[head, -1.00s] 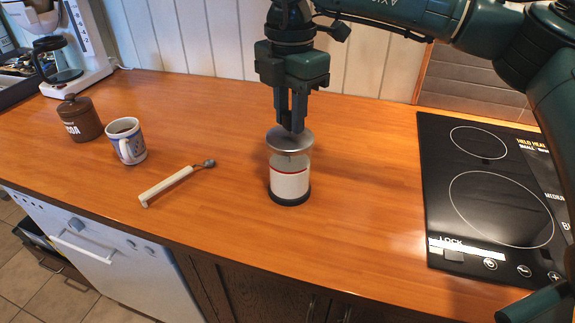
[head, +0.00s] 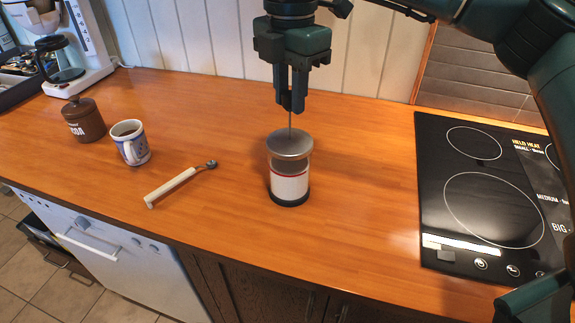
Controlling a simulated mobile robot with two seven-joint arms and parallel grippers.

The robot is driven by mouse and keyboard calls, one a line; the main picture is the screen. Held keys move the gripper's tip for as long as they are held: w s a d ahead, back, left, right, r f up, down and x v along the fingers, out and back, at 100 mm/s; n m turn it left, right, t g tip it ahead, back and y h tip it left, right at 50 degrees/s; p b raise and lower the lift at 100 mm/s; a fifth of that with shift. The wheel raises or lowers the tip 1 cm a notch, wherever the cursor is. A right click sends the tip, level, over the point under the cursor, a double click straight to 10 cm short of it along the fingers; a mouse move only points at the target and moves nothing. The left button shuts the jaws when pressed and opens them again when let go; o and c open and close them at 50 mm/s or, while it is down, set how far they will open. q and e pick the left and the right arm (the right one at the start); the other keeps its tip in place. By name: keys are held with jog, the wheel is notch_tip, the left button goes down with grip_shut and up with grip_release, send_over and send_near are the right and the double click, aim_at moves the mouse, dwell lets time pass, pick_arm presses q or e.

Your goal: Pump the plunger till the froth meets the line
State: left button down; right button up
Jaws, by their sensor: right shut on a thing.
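The frother jar (head: 289,185) stands upright on the wooden counter, with a black base, a white lower part and a red line around it. A domed metal lid (head: 290,143) covers its top. A thin plunger rod (head: 290,120) rises from the lid. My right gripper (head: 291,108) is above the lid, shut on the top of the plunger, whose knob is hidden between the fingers. White shows up to about the red line, with a greyer clear band above; the exact froth level is hard to tell.
A patterned mug (head: 131,143), a brown lidded canister (head: 84,120) and a white-handled scoop (head: 172,187) are at left. A black cooktop (head: 490,200) is at right. A coffee machine (head: 85,45) stands at back left. The counter around the jar is clear.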

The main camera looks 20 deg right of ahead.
aim_at(290, 139)
jog(key=shift+f+b, duration=2)
jog(key=shift+f, duration=0.55)
jog(key=o, duration=0.3)
jog(key=shift+f, duration=0.1)
jog(key=shift+o, duration=0.7)
jog(key=o, duration=0.8)
jog(key=shift+c, duration=0.2)
jog(key=shift+r+p, duration=2.35)
jog(key=shift+r, duration=1.3)
jog(key=shift+f, duration=0.1)
